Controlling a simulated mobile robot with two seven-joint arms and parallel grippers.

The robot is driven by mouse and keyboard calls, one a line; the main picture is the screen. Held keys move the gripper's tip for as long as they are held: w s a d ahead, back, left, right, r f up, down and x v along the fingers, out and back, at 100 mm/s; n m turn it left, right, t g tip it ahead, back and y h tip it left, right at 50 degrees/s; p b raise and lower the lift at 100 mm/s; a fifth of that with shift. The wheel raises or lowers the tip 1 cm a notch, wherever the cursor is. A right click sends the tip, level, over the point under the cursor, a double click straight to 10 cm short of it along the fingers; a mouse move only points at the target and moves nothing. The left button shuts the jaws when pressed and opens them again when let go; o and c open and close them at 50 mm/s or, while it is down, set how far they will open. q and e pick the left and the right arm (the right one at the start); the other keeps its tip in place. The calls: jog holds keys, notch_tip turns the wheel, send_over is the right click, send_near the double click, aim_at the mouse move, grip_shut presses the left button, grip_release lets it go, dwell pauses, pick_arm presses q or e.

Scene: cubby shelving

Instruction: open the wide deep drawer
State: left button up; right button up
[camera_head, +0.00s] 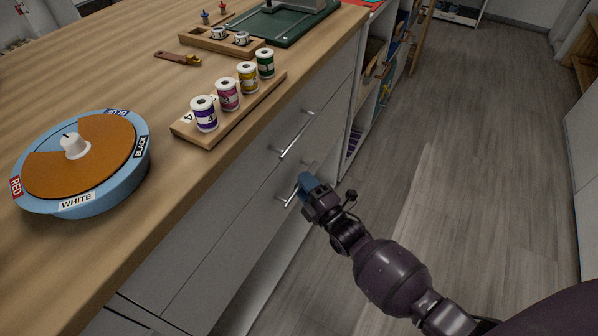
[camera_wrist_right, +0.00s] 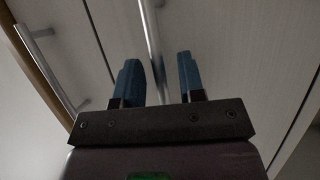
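The white drawer fronts (camera_head: 235,212) are below the wooden counter's edge, and they look closed. My right gripper (camera_head: 305,184) is at a lower silver bar handle (camera_head: 288,196) on one of these fronts. In the right wrist view the gripper's two blue fingers (camera_wrist_right: 160,80) are apart. A silver handle bar (camera_wrist_right: 152,45) runs into the space between them, with a gap visible on each side. Whether the fingers touch it lower down is hidden by the gripper body. My left gripper is not in view.
Another long handle (camera_head: 296,137) is above, and it may be the handle (camera_wrist_right: 45,65) at left in the wrist view. A blue round tray (camera_head: 140,165) and a rack of spools (camera_head: 228,128) stand on the counter. The grey floor (camera_head: 470,160) at right is clear.

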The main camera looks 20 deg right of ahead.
jog(key=shift+w+a+r, duration=0.15)
jog(key=shift+w+a, duration=0.05)
jog(key=shift+w, duration=0.3)
jog(key=shift+c, duration=0.6)
grip_shut()
jog(key=shift+s+d, duration=0.1)
